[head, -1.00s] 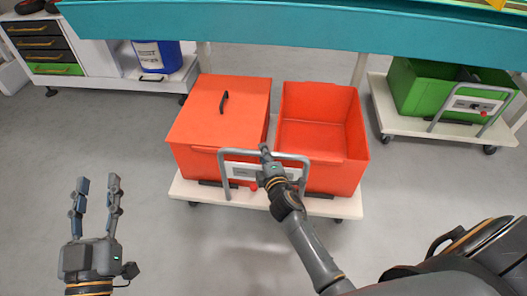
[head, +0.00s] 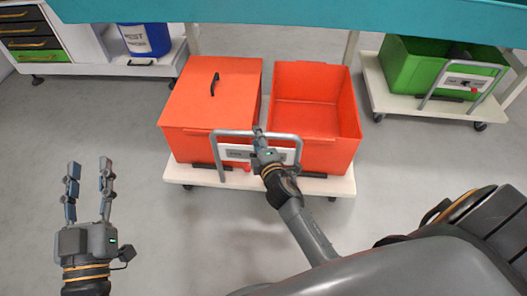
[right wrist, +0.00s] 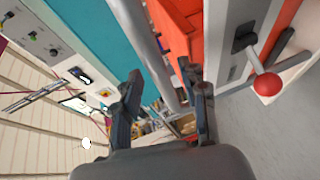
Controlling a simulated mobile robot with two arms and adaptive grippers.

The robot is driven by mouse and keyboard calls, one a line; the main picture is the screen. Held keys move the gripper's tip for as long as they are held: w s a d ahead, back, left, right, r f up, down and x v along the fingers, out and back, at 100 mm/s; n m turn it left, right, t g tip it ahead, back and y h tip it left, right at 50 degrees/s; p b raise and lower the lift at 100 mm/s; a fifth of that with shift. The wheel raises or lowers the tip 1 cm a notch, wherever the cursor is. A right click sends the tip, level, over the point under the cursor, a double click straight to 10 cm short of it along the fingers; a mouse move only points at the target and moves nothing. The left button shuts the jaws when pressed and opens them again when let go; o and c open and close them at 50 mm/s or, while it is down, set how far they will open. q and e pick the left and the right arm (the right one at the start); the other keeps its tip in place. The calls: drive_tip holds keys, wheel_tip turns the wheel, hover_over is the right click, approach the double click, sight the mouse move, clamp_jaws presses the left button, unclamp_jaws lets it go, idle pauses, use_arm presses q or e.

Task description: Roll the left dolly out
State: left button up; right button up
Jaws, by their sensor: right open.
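The left dolly (head: 318,186) is a low cream platform on casters, with a grey tube handle (head: 215,158) at its front. It carries a lidded orange box (head: 190,105) and an open, empty orange box (head: 335,155). My right gripper (head: 258,132) is at the top bar of this handle. In the right wrist view the grey bar (right wrist: 158,60) runs toward the space between the open fingers (right wrist: 165,95); I cannot tell whether they touch it. A red-knobbed lever (right wrist: 267,84) is beside it. My left gripper (head: 88,172) is open and empty over the floor at left.
A teal bench (head: 290,14) overhangs the dollies, with legs behind the boxes. A second dolly (head: 400,103) with a green crate (head: 400,70) stands at right. A drawer cabinet (head: 35,40) and blue drum (head: 148,38) are at back left. The front floor is clear.

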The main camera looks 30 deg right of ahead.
drive_tip(key=v, duration=1)
drive_tip(key=shift+r, duration=0.1)
